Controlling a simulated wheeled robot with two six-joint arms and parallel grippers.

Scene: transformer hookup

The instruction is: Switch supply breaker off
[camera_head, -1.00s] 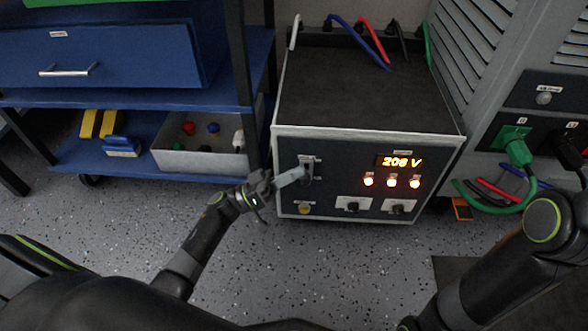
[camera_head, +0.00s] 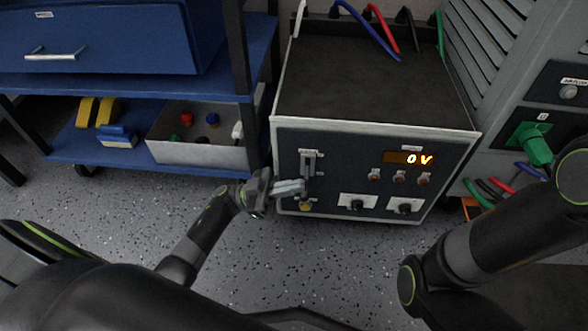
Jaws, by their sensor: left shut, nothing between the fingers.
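The supply breaker (camera_head: 309,163) is on the left of the dark front panel of the supply cabinet (camera_head: 345,150). Its slot shows above my left gripper, and its handle is low. The display (camera_head: 410,158) reads 0 V, and the three lamps (camera_head: 399,177) below it are unlit. My left gripper (camera_head: 300,187) is shut and empty, at the lower end of the breaker. I cannot tell whether it touches the handle. My right arm comes in at the right, but its gripper is out of view.
Two black knobs (camera_head: 355,203) and a yellow button (camera_head: 306,206) sit low on the panel. A blue shelf cart (camera_head: 180,88) with a grey bin (camera_head: 200,153) stands left. A grey cabinet with a green plug (camera_head: 535,143) stands right. Speckled floor in front is clear.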

